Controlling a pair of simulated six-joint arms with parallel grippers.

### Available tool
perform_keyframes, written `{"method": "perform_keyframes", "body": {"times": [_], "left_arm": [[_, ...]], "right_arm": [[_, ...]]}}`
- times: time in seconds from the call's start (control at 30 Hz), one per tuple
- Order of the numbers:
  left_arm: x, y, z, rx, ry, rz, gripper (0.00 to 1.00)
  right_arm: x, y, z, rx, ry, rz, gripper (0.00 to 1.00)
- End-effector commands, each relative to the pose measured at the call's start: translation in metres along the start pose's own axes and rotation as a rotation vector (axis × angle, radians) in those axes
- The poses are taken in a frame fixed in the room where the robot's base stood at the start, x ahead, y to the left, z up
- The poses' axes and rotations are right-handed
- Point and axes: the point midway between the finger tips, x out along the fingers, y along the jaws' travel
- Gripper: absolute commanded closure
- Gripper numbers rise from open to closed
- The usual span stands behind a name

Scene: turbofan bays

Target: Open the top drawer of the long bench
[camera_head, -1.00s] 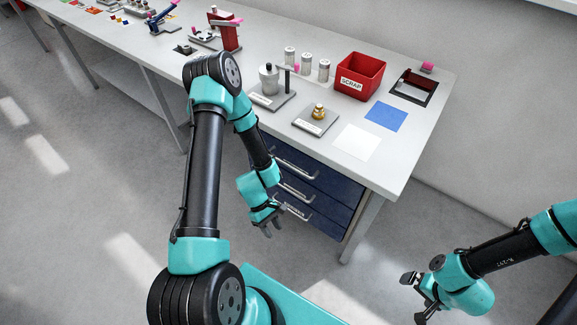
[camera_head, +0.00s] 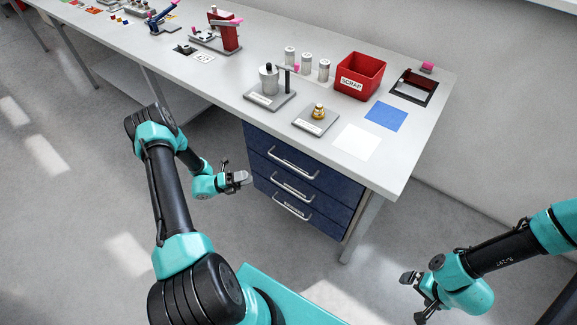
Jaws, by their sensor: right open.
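The long bench (camera_head: 395,172) has a stack of three dark blue drawers under its right end. The top drawer (camera_head: 322,175) has a silver bar handle (camera_head: 292,164) and looks shut, as do the middle drawer (camera_head: 322,200) and the bottom drawer (camera_head: 320,221). My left gripper (camera_head: 243,178) is just left of the drawer stack, pointing right, apart from the top handle; its finger gap cannot be made out from here. My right gripper (camera_head: 413,296) is open and empty at the lower right, over the floor and away from the bench.
A red scrap bin (camera_head: 360,78), metal canisters (camera_head: 307,66), a grey fixture (camera_head: 269,93), a brass part (camera_head: 318,111) and blue and white sheets (camera_head: 385,117) are on the bench top. A bench leg (camera_head: 362,228) stands right of the drawers. Floor before the drawers is clear.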

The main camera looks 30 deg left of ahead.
Motion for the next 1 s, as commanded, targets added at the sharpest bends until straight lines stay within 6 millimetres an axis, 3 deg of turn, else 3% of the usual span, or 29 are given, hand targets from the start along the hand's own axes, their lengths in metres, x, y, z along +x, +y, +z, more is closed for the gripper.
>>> {"method": "perform_keyframes", "body": {"times": [0.33,0.53,1.0], "left_arm": [[0.000,-0.001,0.001,-0.002,-0.006,-0.005,0.61],[0.009,-0.001,0.001,-0.002,-0.004,-0.005,0.61],[0.083,-0.001,0.001,-0.002,-0.002,-0.005,0.61]], "right_arm": [[0.000,0.000,0.000,0.000,0.000,0.000,0.00],[0.000,0.000,0.000,0.000,0.000,0.000,0.00],[0.000,0.000,0.000,0.000,0.000,0.000,0.00]]}}
